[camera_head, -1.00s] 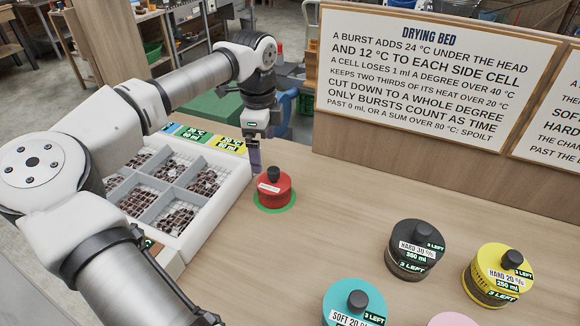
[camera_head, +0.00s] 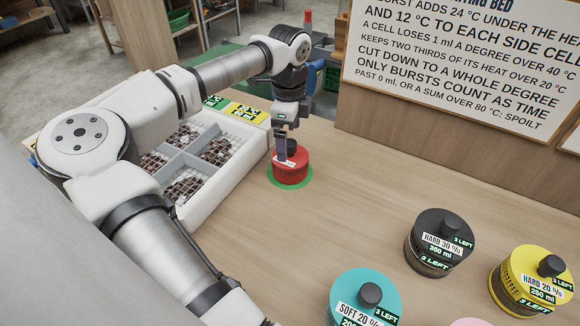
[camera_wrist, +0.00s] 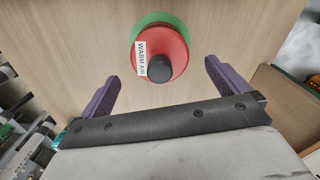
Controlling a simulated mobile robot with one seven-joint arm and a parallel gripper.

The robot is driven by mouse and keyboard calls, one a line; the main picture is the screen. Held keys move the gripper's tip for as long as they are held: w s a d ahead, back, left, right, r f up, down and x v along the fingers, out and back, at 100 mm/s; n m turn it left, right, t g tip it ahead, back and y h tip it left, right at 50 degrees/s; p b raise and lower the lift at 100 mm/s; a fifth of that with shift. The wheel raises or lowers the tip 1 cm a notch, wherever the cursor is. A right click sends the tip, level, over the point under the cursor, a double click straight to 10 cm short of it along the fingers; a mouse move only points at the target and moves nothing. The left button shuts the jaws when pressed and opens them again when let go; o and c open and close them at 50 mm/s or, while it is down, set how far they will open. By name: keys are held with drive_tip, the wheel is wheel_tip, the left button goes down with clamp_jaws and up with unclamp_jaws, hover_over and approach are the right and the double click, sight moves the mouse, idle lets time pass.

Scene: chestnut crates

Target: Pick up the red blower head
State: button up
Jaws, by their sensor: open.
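The red blower head (camera_head: 291,171) is a short red cylinder with a black knob on top and a white label. It stands upright on a green disc (camera_head: 271,182) on the table. In the wrist view the red blower head (camera_wrist: 172,44) shows from above, its label reading "WARM AIR", and the black knob toward my gripper. My gripper (camera_wrist: 158,78) is open, with its two purple fingers apart and nothing between them. In the head view my gripper (camera_head: 283,158) is right at the head; contact is unclear.
A white crate (camera_head: 228,180) with chestnuts in grey compartments stands left of the red head. Black (camera_head: 432,262), yellow (camera_head: 505,290) and teal (camera_head: 345,292) canisters stand at the front right. A sign board (camera_head: 470,60) stands behind. The table between is clear.

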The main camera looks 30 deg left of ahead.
sight(290, 142)
drive_tip(key=f+b, duration=0.1)
drive_tip(key=f, duration=0.4)
drive_tip(key=shift+d+b, duration=0.2)
drive_tip(key=shift+b, duration=0.2)
drive_tip(key=shift+r, duration=0.1)
drive_tip(key=c, duration=1.1)
